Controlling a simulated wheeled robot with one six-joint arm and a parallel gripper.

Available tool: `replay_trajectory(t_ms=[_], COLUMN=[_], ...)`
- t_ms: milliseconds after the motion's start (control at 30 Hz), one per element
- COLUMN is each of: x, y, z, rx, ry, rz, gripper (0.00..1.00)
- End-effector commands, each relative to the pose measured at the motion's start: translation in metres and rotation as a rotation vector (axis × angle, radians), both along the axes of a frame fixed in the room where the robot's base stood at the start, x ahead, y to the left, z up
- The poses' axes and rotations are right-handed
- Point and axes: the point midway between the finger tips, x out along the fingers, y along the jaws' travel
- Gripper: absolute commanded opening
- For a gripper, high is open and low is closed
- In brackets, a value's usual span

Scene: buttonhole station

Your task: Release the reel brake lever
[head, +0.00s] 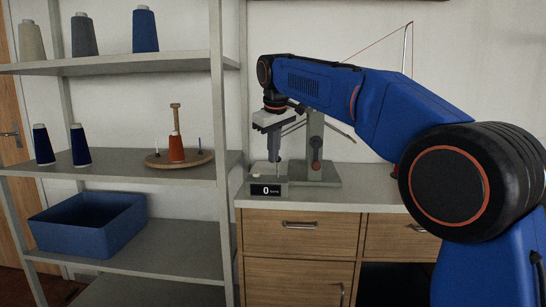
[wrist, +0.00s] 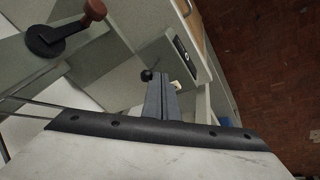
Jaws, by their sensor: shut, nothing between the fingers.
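A lever with a dark round pivot and a red-brown knob (wrist: 93,9) shows at the top left of the wrist view; I take it for the reel brake lever. In the head view a small dark lever with a reddish end (head: 316,165) sits low on a grey upright post (head: 316,130) on the counter. My gripper (head: 276,150) points down to the left of that post, over the display box. In the wrist view its fingers (wrist: 162,90) are shut together and hold nothing. They are apart from the lever.
A display box (head: 267,190) reading 0 stands at the counter's front left edge. Thin rods stick out from the post. A shelf rack (head: 217,100) with thread cones, a round wooden stand (head: 180,159) and a blue bin (head: 88,224) is at left. Drawers (head: 300,232) lie below the counter.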

Motion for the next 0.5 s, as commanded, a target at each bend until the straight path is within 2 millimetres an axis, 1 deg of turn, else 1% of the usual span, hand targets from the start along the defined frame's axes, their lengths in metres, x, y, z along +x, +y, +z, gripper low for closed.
replay_trajectory(t_ms=[67,333,500], x=[0.0033,0.0019,0.0021], y=[-0.0001,0.0,0.0001], z=[0.0012,0.0018,0.0063], rx=[0.0,0.0,0.0], ry=[-0.001,-0.003,-0.004], rz=[0.0,0.001,0.0], gripper=[0.0,0.0,0.0])
